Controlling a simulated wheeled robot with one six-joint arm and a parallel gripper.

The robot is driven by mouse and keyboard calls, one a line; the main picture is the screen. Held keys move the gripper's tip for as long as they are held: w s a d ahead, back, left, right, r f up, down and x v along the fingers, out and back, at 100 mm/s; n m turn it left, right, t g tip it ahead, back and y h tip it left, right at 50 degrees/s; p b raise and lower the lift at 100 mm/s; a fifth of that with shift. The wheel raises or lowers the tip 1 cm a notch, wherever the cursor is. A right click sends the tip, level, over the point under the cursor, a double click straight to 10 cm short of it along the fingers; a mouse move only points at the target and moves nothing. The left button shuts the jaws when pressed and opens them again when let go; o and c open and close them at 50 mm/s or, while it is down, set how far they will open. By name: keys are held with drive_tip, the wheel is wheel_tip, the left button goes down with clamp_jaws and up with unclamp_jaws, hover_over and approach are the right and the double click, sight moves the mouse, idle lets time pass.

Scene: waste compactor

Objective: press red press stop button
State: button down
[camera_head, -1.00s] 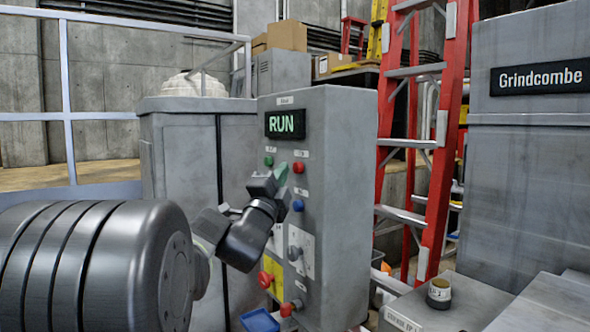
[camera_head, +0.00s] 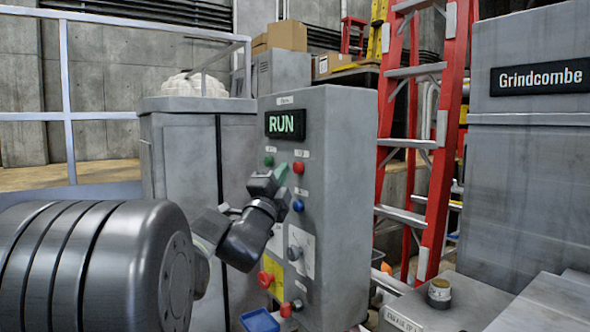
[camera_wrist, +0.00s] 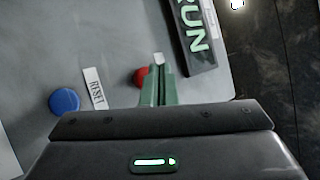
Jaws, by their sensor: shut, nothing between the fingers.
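A grey control panel (camera_head: 340,205) carries a red button (camera_head: 299,168) on its upper front, below the lit RUN display (camera_head: 285,124). In the wrist view the red button (camera_wrist: 140,76) is partly hidden behind the left side of my green fingers. My gripper (camera_head: 282,172) is shut and empty, its tips just left of the red button in the head view. In the wrist view my gripper (camera_wrist: 158,70) points toward the panel beside the button. I cannot tell whether the tips touch the panel. The small label above the red button is too blurred to read.
A green button (camera_head: 268,161) is left of my fingertips. A blue button (camera_head: 298,205) sits below the red one, labelled RESET in the wrist view. Lower down are a selector knob (camera_head: 294,253), a red button on a yellow plate (camera_head: 266,280) and another red button (camera_head: 286,310).

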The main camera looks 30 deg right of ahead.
drive_tip(key=shift+d+f, duration=0.1)
drive_tip(key=shift+d+b, duration=0.3)
drive_tip(key=shift+b, duration=0.15)
drive_tip(key=shift+w+d+b, duration=0.1)
drive_tip(key=shift+d+b, duration=0.3)
drive_tip(key=shift+d, duration=0.1)
idle(0.5)
idle(0.4)
drive_tip(key=shift+a, duration=0.9)
drive_tip(key=a, duration=0.3)
drive_tip(key=a+b, duration=0.1)
drive_tip(key=a, duration=0.1)
drive_tip(key=shift+s, duration=0.3)
